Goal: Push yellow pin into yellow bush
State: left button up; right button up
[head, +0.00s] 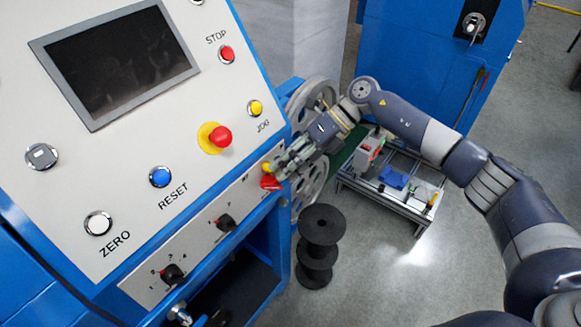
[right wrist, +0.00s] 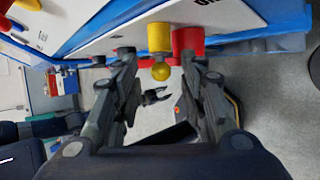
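In the right wrist view the yellow bush (right wrist: 159,38) sticks out from the machine panel. The yellow pin (right wrist: 161,72) shows as a round yellow knob at the bush's outer end; how deep its shaft sits is hidden. A red bush (right wrist: 188,40) is just to the right. In the head view the yellow bush (head: 266,167) is small and partly behind the gripper. My right gripper (head: 283,170) is at the panel's right edge. Its fingers (right wrist: 157,66) are apart on either side of the yellow knob, with visible gaps. My left gripper is not in view.
The blue machine's control panel (head: 120,190) fills the left. Grey pulley wheels (head: 312,182) stand just behind my right gripper. Black spools (head: 318,248) stand on the floor below. A low metal-framed cart (head: 383,203) is to the right, with open floor around it.

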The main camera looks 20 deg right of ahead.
jog(key=shift+o, duration=1.2)
jog(key=shift+s+d, duration=0.15)
jog(key=w+d+r, duration=0.4)
jog(key=d+r, duration=0.1)
jog(key=r, duration=0.1)
jog(key=shift+r+b, duration=0.15)
jog(key=shift+b, duration=0.15)
jog(key=shift+d, duration=0.15)
